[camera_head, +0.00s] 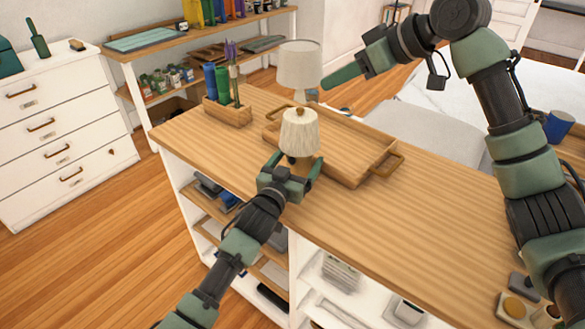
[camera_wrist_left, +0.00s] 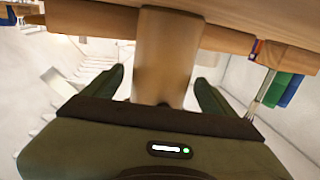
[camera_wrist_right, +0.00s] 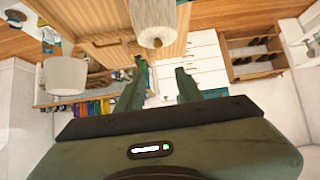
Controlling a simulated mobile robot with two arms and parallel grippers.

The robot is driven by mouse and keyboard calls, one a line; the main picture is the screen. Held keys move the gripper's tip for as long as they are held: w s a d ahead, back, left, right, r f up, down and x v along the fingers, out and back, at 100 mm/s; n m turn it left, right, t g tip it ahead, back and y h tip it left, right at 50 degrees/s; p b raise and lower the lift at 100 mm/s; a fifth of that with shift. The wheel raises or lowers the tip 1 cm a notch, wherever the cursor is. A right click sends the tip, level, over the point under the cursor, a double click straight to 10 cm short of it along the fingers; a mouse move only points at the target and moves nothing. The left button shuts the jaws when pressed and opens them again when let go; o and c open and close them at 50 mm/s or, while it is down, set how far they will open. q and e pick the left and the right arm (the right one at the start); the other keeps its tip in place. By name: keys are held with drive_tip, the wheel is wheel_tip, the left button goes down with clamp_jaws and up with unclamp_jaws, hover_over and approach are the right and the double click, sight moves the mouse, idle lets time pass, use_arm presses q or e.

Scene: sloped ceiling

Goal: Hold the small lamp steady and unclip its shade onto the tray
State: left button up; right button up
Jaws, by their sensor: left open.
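The small lamp (camera_head: 299,132) has a cream pleated shade (camera_wrist_right: 155,22) and stands upright near the counter's front edge. Its wooden body (camera_wrist_left: 166,55) is between the fingers of my left gripper (camera_head: 292,168); these fingers are apart, with gaps at both sides in the left wrist view. The lamp's foot is partly hidden by this gripper. The shade is on the lamp. The wooden tray (camera_head: 345,175) lies on the counter just behind and right of the lamp, and looks empty. My right gripper (camera_head: 342,60) is open and empty, raised above the tray's far side.
A taller lamp with a plain white shade (camera_head: 300,64) stands behind the small lamp, near the right gripper. A wooden holder (camera_head: 228,112) with blue and green items is at the counter's left.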

use_arm(q)
drive_tip(key=shift+w+d, duration=0.2)
drive_tip(key=shift+w, duration=0.25)
